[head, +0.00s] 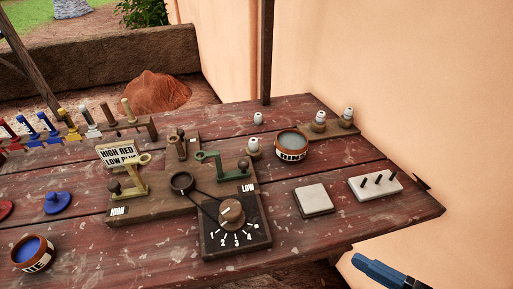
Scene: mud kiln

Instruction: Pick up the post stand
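The post stand appears to be the white block (364,190) with three short dark posts standing up from it. It sits upright on the red wooden table near its right end. Part of my gripper (378,270), blue and dark, shows at the bottom right, apart from the stand and off the table's front edge. Most of it is cut off by the frame, so I cannot tell whether it is open or shut.
A pale square tile (314,199) lies just left of the stand. A dial box (236,226) and wooden lever board (160,205) stand further left. A labelled pot (292,146) and a small rack (342,131) with white-topped pieces are behind. A plaster wall (400,90) rises at right.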

